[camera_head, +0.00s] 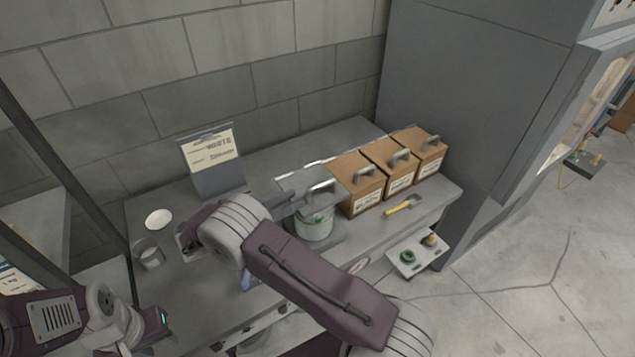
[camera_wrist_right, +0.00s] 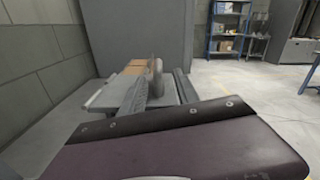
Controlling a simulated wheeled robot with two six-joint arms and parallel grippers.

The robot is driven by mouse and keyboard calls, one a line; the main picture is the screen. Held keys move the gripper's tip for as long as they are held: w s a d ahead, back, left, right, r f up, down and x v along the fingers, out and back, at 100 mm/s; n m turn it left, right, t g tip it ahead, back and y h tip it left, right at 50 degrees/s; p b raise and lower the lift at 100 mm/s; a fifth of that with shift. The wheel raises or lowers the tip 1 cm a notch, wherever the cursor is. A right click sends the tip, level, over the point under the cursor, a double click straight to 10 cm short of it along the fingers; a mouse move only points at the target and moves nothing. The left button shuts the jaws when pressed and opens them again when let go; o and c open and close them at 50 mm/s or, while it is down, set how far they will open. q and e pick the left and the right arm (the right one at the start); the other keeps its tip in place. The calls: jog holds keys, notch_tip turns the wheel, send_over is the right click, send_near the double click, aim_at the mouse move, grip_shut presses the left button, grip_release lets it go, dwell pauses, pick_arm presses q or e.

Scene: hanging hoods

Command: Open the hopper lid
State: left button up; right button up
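The hopper (camera_head: 314,225) is a light grey round vessel on the bench, with a flat grey lid on top. The lid (camera_head: 294,180) looks closed and carries a raised metal handle (camera_head: 322,187).
Several brown boxes with handles (camera_head: 358,183) stand in a row right of the hopper. A yellow-handled tool (camera_head: 400,206) lies before them. A sign (camera_head: 212,160), a white disc (camera_head: 158,219) and a cup (camera_head: 149,254) are at the left. A grey cabinet (camera_head: 470,90) bounds the right.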

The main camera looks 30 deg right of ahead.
aim_at(311, 190)
jog(key=d+p, duration=0.1)
jog(key=d, duration=0.5)
jog(key=w+d+p, duration=0.1)
jog(key=d, duration=0.2)
jog(key=shift+p, duration=0.35)
jog(key=shift+w+f, duration=0.1)
grip_shut()
dwell(0.7)
